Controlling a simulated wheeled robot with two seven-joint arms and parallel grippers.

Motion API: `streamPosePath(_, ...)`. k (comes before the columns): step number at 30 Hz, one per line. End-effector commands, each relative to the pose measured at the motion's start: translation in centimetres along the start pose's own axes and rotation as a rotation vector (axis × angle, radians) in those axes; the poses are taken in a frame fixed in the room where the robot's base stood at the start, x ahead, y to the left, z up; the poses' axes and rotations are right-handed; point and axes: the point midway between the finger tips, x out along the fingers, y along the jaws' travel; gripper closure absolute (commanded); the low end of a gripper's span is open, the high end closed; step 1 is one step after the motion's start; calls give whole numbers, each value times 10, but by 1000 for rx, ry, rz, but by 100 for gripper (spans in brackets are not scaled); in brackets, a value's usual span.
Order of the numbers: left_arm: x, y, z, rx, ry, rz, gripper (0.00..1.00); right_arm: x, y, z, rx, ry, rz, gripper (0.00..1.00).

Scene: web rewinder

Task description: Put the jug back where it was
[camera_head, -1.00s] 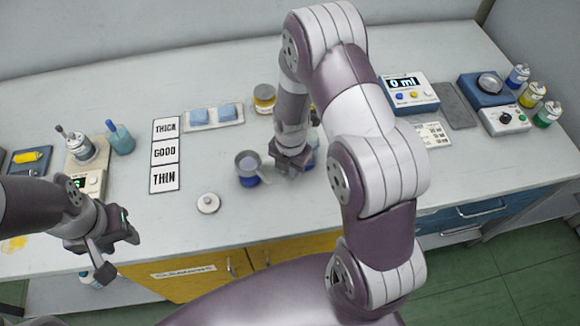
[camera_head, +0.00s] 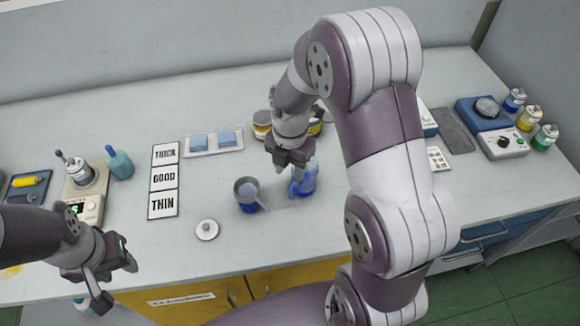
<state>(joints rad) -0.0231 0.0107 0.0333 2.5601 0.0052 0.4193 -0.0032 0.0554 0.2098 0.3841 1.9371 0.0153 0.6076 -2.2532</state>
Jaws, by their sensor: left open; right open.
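A see-through jug (camera_head: 304,183) with blue in it stands upright on the bench, right of the middle. My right gripper (camera_head: 291,163) is open, just above and behind the jug's left side, and overlaps its rim in the head view. I cannot tell whether its fingers touch the jug. My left gripper (camera_head: 116,276) is open and empty, low at the left by the bench's front edge, far from the jug.
A grey-topped blue cup (camera_head: 247,194) stands just left of the jug, and a white lid (camera_head: 207,229) lies in front. Label cards (camera_head: 164,178) lie further left. Jars (camera_head: 262,124) stand behind my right gripper. Bench at the jug's right is partly hidden by my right arm.

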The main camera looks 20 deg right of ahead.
Motion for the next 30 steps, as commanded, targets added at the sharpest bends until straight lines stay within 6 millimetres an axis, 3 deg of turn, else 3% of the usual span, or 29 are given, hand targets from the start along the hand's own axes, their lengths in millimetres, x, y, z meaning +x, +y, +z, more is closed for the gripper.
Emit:
streamPosePath(2,0,0,0,0,0,0,57,-6,-2,-2,56,-3,3,59)
streamPosePath(5,0,0,0,0,0,0,57,-15,-9,-12,335,-10,16,59)
streamPosePath(12,0,0,0,0,0,0,57,-33,-45,-53,1478,6,89,59)
streamPosePath(16,0,0,0,0,0,0,57,-36,-60,-68,1922,37,117,59)
streamPosePath(21,0,0,0,0,0,0,57,-37,-68,-76,2153,59,128,59)
streamPosePath(30,0,0,0,0,0,0,57,-37,-68,-76,2162,59,127,59)
